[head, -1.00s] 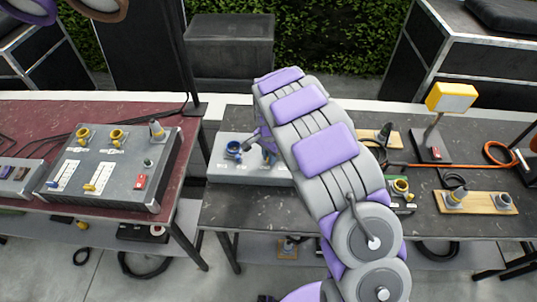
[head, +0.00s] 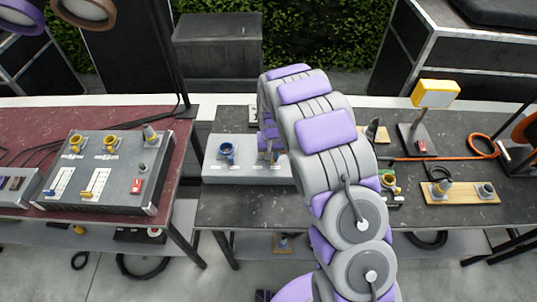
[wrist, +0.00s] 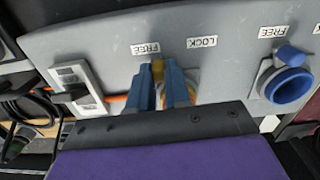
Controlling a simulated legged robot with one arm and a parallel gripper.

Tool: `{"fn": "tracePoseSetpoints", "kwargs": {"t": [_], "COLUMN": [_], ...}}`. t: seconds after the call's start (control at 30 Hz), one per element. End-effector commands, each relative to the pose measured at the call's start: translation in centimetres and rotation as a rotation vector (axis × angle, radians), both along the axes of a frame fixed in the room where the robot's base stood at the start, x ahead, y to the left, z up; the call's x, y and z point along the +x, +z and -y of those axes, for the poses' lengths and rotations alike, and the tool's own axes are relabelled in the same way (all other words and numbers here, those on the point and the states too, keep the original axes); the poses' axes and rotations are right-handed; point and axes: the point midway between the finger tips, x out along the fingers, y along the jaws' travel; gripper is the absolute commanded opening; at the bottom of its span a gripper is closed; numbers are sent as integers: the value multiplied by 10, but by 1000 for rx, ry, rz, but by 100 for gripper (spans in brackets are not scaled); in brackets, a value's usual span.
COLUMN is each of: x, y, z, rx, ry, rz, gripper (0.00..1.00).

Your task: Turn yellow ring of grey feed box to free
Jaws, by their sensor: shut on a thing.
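The grey feed box (head: 215,172) stands on the dark middle bench, partly hidden behind my arm. In the wrist view its grey top (wrist: 110,45) fills the upper part. My gripper (wrist: 168,90) reaches down onto it, its two blue-grey fingers shut on the yellow ring (wrist: 158,70). Most of the ring is hidden between the fingers. A FREE label (wrist: 146,48) lies just above the fingers and a LOCK label (wrist: 202,42) to their right. I cannot tell which label the ring points to. In the head view the fingers and ring are mostly hidden by the arm.
A blue ring socket (wrist: 288,85) sits beside the yellow ring on the same box. A white switch plate (wrist: 78,88) is on the other side. A larger grey control box (head: 110,180) stands on the left red bench. A yellow lamp (head: 436,93) stands to the right.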

Motion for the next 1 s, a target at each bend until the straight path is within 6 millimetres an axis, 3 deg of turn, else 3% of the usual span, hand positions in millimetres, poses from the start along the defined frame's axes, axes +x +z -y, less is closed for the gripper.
{"fn": "tracePoseSetpoints", "kwargs": {"t": [0.73,0.77,1.0], "x": [5,5,3], "y": [2,2,1], "z": [2,2,2], "rx": [1,1,0], "ry": [86,86,86], "rz": [9,10,6], "gripper": [0,20,43]}}
